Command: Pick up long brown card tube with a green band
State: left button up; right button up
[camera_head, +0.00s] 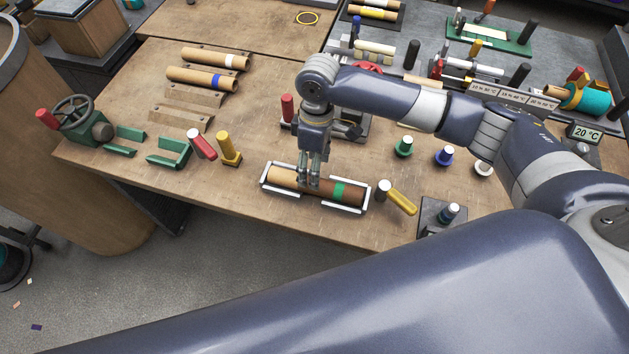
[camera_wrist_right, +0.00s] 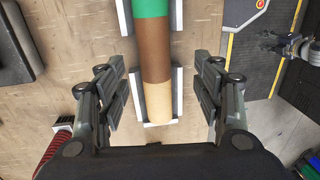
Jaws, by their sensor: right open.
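The long brown card tube with a green band (camera_head: 355,193) lies in a white cradle (camera_head: 264,181) near the table's front edge. Its left end is tan, its middle brown, and the green band sits towards the right. In the right wrist view the tube (camera_wrist_right: 156,50) runs up the middle, tan end lowest, in the cradle (camera_wrist_right: 178,82). My right gripper (camera_head: 309,182) points down over the tube's middle. In the wrist view its open fingers (camera_wrist_right: 158,85) stand either side of the tube with gaps. Contact is not visible. My left gripper is not in view.
A yellow-handled tool (camera_head: 402,202) lies close right of the cradle. A red-handled tool (camera_head: 202,146) and a yellow stand (camera_head: 229,150) are at left. Blue- and white-banded tubes (camera_head: 202,77) lie on racks behind. Green and blue knobs (camera_head: 403,147) stand at right.

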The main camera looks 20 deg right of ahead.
jog(key=shift+s+f, duration=0.1)
jog(key=shift+f, duration=0.75)
jog(key=f+p, duration=0.1)
jog(key=f, duration=0.3)
jog(key=shift+s+d+f+p, duration=0.1)
jog(key=shift+d+p, duration=0.1)
jog(key=shift+p, duration=0.15)
jog(key=shift+f, duration=0.65)
grip_shut()
